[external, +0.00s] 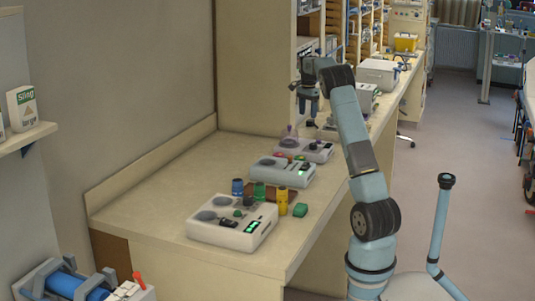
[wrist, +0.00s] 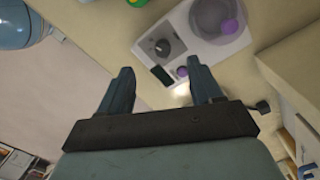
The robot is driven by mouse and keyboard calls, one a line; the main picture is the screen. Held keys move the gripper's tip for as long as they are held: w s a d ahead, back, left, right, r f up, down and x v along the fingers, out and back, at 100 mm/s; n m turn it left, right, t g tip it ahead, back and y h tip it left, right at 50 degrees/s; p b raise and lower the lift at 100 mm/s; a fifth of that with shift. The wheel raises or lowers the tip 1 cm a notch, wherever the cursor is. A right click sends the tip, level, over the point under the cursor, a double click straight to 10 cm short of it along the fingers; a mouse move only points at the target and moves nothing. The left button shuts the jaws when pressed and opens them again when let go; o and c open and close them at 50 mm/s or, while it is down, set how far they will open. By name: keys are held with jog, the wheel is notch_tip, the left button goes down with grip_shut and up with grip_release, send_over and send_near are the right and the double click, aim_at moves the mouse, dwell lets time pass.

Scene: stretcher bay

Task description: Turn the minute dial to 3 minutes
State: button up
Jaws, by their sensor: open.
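A pale device (wrist: 187,50) lies below my gripper in the wrist view. It has a dark round dial (wrist: 162,47) on a grey face, a small dark display (wrist: 160,75) and a purple button (wrist: 182,71). I cannot read the dial's setting. My gripper (wrist: 160,69) is open and empty, its fingers apart and short of the dial in the picture. In the external view my gripper (external: 308,104) hangs pointing down above the far part of the counter. A pale device with a purple object, apparently the same one (external: 318,152), sits below it there.
Two more pale devices, one in the middle (external: 290,177) and one nearest (external: 211,231), stand on the counter (external: 165,190). Blue (external: 237,187), green (external: 259,191) and yellow (external: 283,201) cylinders stand between them. The counter's left side is clear.

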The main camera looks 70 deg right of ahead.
aim_at(313, 146)
jog(key=shift+m, duration=0.6)
jog(key=d+f, duration=0.1)
jog(key=f, duration=0.4)
jog(key=s+d+f, duration=0.1)
jog(key=f, duration=0.4)
jog(key=s+d+f, duration=0.1)
jog(key=f, duration=0.5)
jog(key=shift+d, duration=0.2)
jog(key=shift+c, duration=0.2)
jog(key=c, duration=1)
